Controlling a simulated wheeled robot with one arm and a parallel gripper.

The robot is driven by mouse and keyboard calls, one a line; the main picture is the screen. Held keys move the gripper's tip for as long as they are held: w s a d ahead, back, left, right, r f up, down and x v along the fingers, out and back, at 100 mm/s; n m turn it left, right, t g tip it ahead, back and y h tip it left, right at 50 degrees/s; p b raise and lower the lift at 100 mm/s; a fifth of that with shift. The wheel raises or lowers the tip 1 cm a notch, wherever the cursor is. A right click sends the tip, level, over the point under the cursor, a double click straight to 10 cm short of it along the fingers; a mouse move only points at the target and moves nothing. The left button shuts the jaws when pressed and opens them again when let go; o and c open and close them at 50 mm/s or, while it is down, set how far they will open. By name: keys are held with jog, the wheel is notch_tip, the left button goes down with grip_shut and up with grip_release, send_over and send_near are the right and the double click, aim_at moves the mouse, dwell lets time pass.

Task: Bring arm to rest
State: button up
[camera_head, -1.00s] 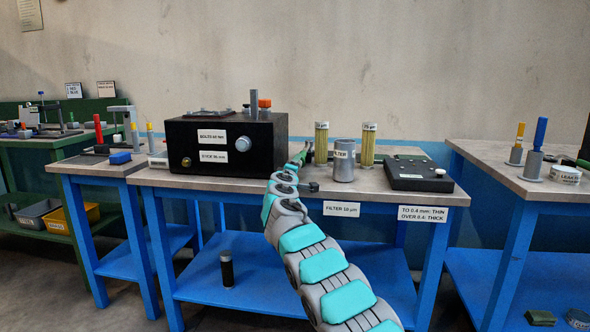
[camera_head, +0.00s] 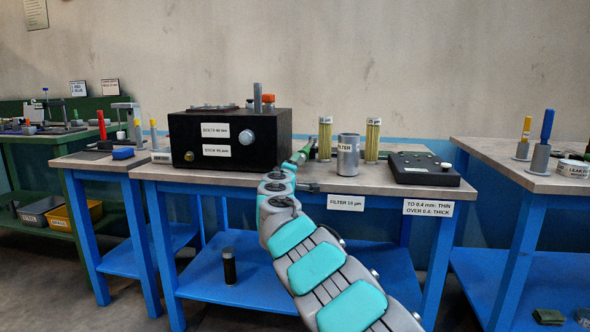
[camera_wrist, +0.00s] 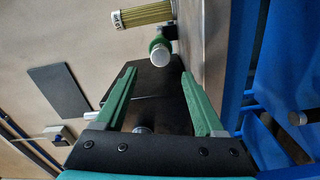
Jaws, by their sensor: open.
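My arm reaches from the bottom right up to the middle table in the head view. In the wrist view my gripper (camera_wrist: 158,74) has two green fingers spread wide apart. Nothing shows held between them; a dark surface lies behind the gap. A yellow filter cartridge (camera_wrist: 145,14) is beyond the fingertips in the wrist view.
The black box (camera_head: 225,130), grey filter cup (camera_head: 348,157), two yellow cartridges (camera_head: 325,138) and a black gauge plate (camera_head: 424,169) stand on the middle table (camera_head: 380,184). A dark cylinder (camera_head: 229,267) stands on the blue lower shelf. Another table stands at right.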

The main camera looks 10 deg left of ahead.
jog(key=shift+s, duration=0.1)
dwell(0.3)
